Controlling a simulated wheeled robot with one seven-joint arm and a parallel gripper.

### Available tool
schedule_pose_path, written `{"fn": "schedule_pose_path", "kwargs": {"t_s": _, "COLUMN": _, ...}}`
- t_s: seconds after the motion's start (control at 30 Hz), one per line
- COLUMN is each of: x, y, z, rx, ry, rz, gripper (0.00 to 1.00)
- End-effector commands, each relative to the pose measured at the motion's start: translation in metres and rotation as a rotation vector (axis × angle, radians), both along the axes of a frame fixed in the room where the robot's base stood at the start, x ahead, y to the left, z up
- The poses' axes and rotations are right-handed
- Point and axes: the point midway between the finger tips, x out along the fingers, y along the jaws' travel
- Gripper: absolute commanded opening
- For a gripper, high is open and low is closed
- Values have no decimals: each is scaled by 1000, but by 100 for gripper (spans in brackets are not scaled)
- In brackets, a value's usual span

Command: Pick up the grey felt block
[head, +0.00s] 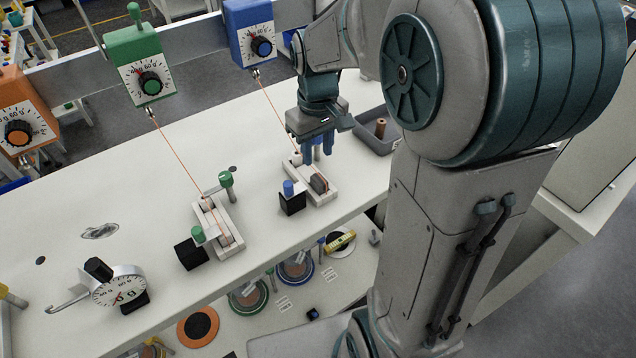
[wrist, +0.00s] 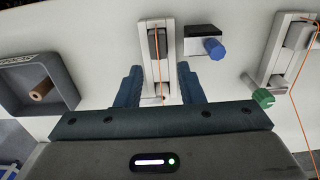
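A dark grey block (head: 319,183), which looks like the grey felt block, sits in the white channel fixture (head: 325,198) below the blue dial box. In the wrist view the grey block (wrist: 158,42) shows in the channel, beyond my fingertips and roughly centred between them. My gripper (head: 318,156) points down above the back part of this fixture. In the wrist view my gripper (wrist: 160,80) has its two blue fingers well apart, one on each side of the channel, with nothing held between them. Their exact height above the table cannot be told.
An orange thread runs from the blue dial box (head: 250,32) to this fixture. A black block with a blue knob (head: 291,203) stands beside it. A similar fixture with green knobs (head: 228,238) is to the left. A grey tray (wrist: 70,77) holds a brown spool.

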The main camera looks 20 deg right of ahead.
Motion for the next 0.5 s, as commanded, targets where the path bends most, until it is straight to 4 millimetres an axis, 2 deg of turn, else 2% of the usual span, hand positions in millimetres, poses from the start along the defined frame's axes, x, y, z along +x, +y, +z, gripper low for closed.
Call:
{"fn": "schedule_pose_path", "kwargs": {"t_s": 0.1, "x": 0, "y": 0, "z": -19, "rx": 0, "ry": 3, "rz": 0, "gripper": 35}}
{"fn": "schedule_pose_path", "kwargs": {"t_s": 0.37, "x": 1, "y": -1, "z": -38, "rx": 0, "ry": 2, "rz": -1, "gripper": 35}}
{"fn": "schedule_pose_path", "kwargs": {"t_s": 0.5, "x": 4, "y": -2, "z": -57, "rx": 0, "ry": 4, "rz": -1, "gripper": 35}}
